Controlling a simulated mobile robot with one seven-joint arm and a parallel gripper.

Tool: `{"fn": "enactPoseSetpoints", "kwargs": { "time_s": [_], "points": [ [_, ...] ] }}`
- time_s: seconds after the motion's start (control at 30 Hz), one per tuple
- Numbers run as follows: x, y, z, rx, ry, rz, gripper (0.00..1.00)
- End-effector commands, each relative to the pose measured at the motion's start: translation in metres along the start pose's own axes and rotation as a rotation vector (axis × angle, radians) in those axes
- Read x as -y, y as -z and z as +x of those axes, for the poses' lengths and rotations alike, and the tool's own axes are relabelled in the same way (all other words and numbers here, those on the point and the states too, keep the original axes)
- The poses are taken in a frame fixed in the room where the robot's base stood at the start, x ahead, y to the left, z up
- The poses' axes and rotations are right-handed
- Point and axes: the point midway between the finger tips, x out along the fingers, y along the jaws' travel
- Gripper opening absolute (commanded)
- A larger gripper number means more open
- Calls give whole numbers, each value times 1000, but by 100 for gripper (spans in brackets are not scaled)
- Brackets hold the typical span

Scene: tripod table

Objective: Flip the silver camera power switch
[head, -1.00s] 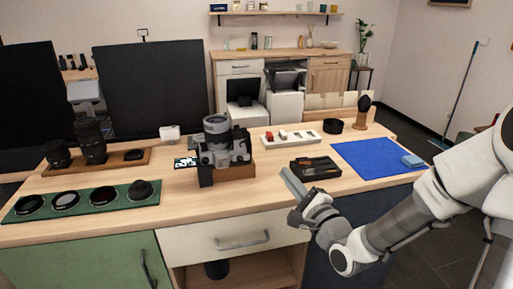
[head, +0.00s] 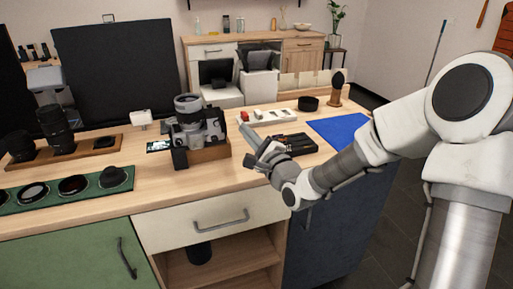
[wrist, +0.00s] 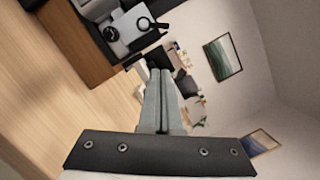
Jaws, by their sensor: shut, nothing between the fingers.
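The power switch is too small to make out. My gripper (head: 251,140) is in front and to the right of the camera, apart from it, above the table's front edge. In the wrist view my gripper (wrist: 159,75) shows its two fingers together and empty.
A tool tray (head: 291,144), a white tray (head: 268,117) and a blue mat (head: 343,130) lie to the right. A green mat of lens filters (head: 53,199) and a wooden lens tray (head: 90,148) are left. Bare tabletop (head: 160,190) lies before the camera.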

Motion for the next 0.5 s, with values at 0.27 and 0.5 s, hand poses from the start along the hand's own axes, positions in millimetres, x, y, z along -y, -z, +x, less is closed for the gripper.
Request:
{"fn": "enactPoseSetpoints", "kwargs": {
  "time_s": [0.27, 0.5],
  "points": [
    [-1, -28, 19, 2, -1, -2, 0],
    [0, -38, 22, -1, -1, 0, 0]
  ]
}}
